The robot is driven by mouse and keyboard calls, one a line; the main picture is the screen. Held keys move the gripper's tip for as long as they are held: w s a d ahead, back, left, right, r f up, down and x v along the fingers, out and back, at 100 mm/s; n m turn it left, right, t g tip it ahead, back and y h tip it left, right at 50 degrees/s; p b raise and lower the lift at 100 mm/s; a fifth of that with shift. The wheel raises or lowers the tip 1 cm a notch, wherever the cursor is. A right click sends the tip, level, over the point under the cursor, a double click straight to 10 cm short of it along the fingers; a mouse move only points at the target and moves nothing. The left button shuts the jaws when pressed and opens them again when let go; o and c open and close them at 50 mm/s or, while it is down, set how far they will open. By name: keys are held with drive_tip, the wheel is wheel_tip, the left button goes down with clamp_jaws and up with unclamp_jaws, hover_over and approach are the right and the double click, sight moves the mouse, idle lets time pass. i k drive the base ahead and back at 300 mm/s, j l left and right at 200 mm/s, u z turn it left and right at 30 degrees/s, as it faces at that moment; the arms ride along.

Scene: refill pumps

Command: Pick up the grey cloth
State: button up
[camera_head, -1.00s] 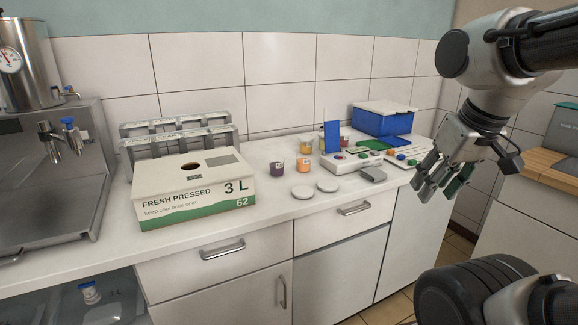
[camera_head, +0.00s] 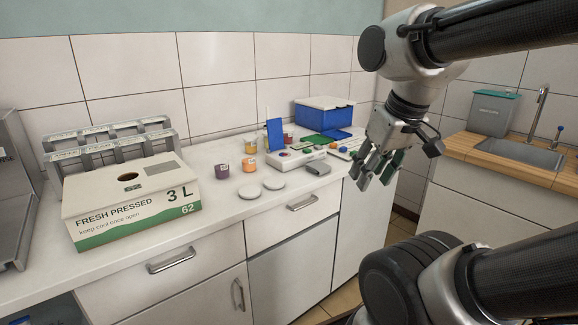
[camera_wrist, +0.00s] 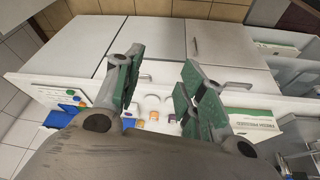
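A small grey folded piece (camera_head: 318,168), which looks like the grey cloth, lies on the white counter (camera_head: 225,208), right of two pale round discs (camera_head: 262,188). My gripper (camera_head: 372,172) hangs in the air to the right of the cloth in the head view, apart from it, with its fingers pointing down. In the wrist view my gripper (camera_wrist: 160,68) has its green-padded fingers spread, with nothing between them. I cannot clearly make out the cloth in the wrist view.
A juice box (camera_head: 130,205) and grey racks (camera_head: 110,145) stand at left on the counter. A sink (camera_head: 520,152) is at right.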

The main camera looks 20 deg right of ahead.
sight(318, 168)
drive_tip(key=i+l, duration=0.45)
drive_tip(key=l, duration=0.2)
drive_tip(key=i+l+z, duration=0.1)
drive_tip(key=i+l, duration=0.35)
drive_tip(key=l, duration=0.15)
